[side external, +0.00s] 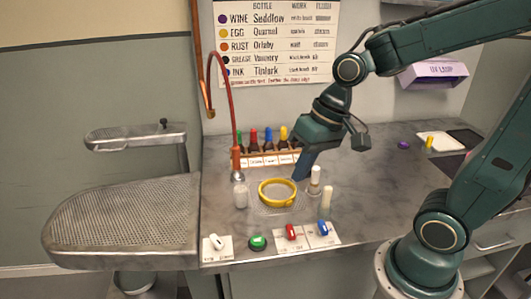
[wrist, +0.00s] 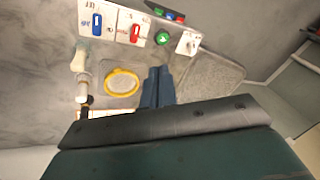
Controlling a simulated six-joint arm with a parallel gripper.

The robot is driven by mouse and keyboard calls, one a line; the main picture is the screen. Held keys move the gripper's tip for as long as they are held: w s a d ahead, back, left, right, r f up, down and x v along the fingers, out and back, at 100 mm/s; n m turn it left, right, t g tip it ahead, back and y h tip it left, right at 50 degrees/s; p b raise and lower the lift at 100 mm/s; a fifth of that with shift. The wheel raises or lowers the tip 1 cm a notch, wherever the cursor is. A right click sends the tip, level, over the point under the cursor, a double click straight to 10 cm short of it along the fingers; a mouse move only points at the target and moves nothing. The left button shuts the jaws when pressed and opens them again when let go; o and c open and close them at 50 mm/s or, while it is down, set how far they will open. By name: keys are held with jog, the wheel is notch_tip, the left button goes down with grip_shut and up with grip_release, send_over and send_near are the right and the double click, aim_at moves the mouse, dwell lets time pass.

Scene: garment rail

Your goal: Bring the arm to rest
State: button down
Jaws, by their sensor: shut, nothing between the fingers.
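My gripper (side external: 302,172) points down over the grey worktop, just behind and right of the yellow ring (side external: 277,192). Its two blue-green fingers are together and hold nothing. In the wrist view the shut fingers of my gripper (wrist: 158,86) show beside the yellow ring (wrist: 122,82), with a gap in the picture. My arm bends over from the right side. No garment is in my grip.
Small bottles (side external: 315,180) stand right of the ring. A rack of coloured bottles (side external: 268,142) stands behind. A red hose (side external: 229,105) hangs left. Switches (side external: 291,233) line the front edge. A perforated board (side external: 125,220) is at left. The right worktop is mostly clear.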

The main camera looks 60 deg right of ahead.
jog(key=s+d+r+n+t+h, duration=0.2)
jog(key=s+d+r, duration=0.1)
jog(key=s+r, duration=0.3)
jog(key=shift+s+d+t+h, duration=0.3)
jog(key=shift+s+d, duration=0.05)
jog(key=shift+s, duration=0.85)
dwell(0.4)
